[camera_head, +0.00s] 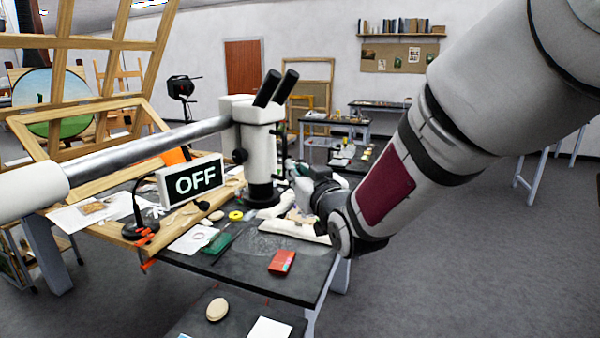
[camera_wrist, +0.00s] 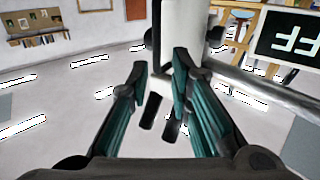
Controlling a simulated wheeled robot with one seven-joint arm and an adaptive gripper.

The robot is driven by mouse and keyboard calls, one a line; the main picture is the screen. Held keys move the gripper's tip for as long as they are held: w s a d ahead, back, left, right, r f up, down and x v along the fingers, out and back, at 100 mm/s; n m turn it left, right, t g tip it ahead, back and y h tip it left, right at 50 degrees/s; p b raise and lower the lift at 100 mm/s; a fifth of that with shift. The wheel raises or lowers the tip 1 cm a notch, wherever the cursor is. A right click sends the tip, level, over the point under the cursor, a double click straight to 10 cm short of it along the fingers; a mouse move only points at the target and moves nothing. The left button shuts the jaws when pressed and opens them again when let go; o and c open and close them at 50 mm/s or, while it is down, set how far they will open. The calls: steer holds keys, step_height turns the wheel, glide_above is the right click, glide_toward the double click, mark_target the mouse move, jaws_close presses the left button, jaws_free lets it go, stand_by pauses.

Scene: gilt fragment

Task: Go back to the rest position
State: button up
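My gripper (camera_wrist: 161,72) is open in the wrist view, its two teal fingers apart with nothing held between them. The white microscope body and its dark eyepieces show beyond and between the fingers; I cannot tell how far off they are. In the head view, my arm reaches in from the upper right and my gripper (camera_head: 298,172) is beside the microscope (camera_head: 250,140), just right of its black lower barrel. Its fingertips are small and partly hidden there.
A wooden frame (camera_head: 95,150) leans at left. A grey boom (camera_head: 150,150) carries the microscope. The floor at right is clear.

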steer(key=s+d+m+g+h, duration=0.3)
steer(key=s+d+g+h, duration=0.2)
steer(key=s+d, duration=0.75)
steer(key=s+d+f+g, duration=0.1)
steer(key=s+d+g, duration=0.1)
steer(key=s, duration=0.5)
steer(key=s+d+f+m+g+h, duration=0.1)
steer(key=s+d+f+g, duration=0.1)
steer(key=s, duration=0.5)
steer(key=s+d+f+g+b, duration=0.1)
steer(key=s+d+f+g, duration=0.1)
steer(key=s, duration=0.5)
steer(key=shift+s+d, duration=0.15)
steer(key=shift+d, duration=0.7)
